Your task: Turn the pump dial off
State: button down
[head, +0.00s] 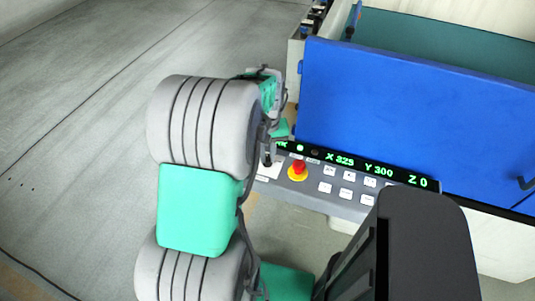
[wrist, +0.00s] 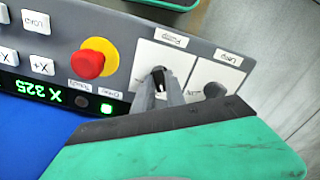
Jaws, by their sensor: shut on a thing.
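The pump dial (wrist: 158,71) is a small dark knob on a white plate (wrist: 144,58) of the grey control panel. Its label (wrist: 171,39) appears upside down in the wrist view and seems to read Pump. My gripper (wrist: 159,84) is shut on the dial, with a finger at each side. The fingers hide most of the knob, so I cannot tell which way it points. In the head view my gripper (head: 267,157) is at the panel's left end, and the dial is hard to make out there.
A red emergency-stop button (wrist: 87,64) on a yellow ring sits close beside the pump plate. A second dark knob (wrist: 213,90) is on the other side. A green light (wrist: 106,107) glows by the display (head: 375,170). A blue machine door (head: 410,110) rises behind the panel.

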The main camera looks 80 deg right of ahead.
aim_at(267, 157)
jog(key=m, duration=0.5)
jog(key=shift+m, duration=0.3)
dwell(0.4)
jog(key=c, duration=1.4)
grip_release()
jog(key=shift+r, duration=0.15)
notch_tip(267, 157, up, 8)
jog(key=shift+f, duration=0.2)
